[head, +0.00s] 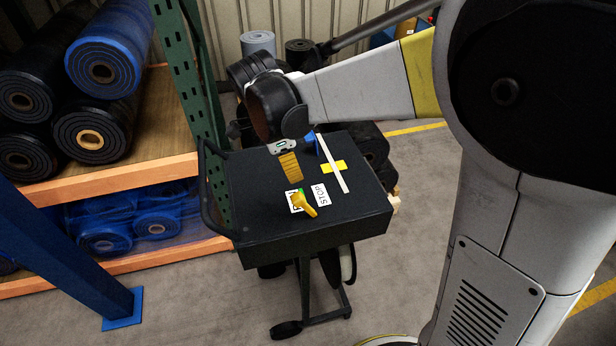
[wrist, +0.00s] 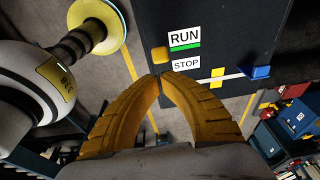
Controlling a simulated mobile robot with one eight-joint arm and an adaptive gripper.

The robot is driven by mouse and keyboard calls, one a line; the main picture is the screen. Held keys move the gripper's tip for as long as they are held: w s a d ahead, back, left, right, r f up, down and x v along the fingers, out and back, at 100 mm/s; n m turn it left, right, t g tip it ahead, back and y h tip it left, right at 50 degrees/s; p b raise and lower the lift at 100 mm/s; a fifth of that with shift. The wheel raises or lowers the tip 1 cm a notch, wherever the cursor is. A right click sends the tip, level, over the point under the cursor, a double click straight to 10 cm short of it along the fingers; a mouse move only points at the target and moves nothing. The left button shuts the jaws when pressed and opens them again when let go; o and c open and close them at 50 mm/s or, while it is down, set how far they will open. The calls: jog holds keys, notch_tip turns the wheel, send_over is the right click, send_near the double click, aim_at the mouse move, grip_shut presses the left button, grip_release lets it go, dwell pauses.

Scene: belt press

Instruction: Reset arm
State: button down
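My gripper (head: 290,166) is above the black top (head: 260,165) of a wheeled cart in the head view. In the wrist view its two yellow ribbed fingers (wrist: 157,76) arch inward and their tips meet, with nothing seen between them. A yellow lever (head: 309,206) stands on the cart top, apart from the fingers and nearer the cart's front edge. It partly covers one label in the head view. Its knob shows beyond the fingertips in the wrist view (wrist: 160,54), beside the RUN label (wrist: 184,38) and the STOP label (wrist: 186,63).
A white bar (head: 326,152) with a yellow patch (head: 340,167) and a blue block (head: 311,143) lies on the cart top. A cart handle (head: 210,200) is at left. A rack with rolls (head: 110,50) stands further left. Open floor (head: 420,230) lies right.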

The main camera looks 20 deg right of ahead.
jog(key=shift+a+r, duration=0.4)
jog(key=shift+a, duration=0.1)
jog(key=s+d+f+n+t+y+b, duration=0.1)
jog(key=s+d+f+n+t+b, duration=0.2)
jog(key=s+n+b, duration=0.4)
jog(key=s+d+f+n+t+y+b, duration=0.1)
jog(key=s+d+f+n+t+b, duration=0.3)
jog(key=s+f+n+b, duration=0.3)
jog(key=d+n+b, duration=0.1)
jog(key=n, duration=0.3)
jog(key=shift+d+y, duration=0.2)
jog(key=shift+y, duration=0.1)
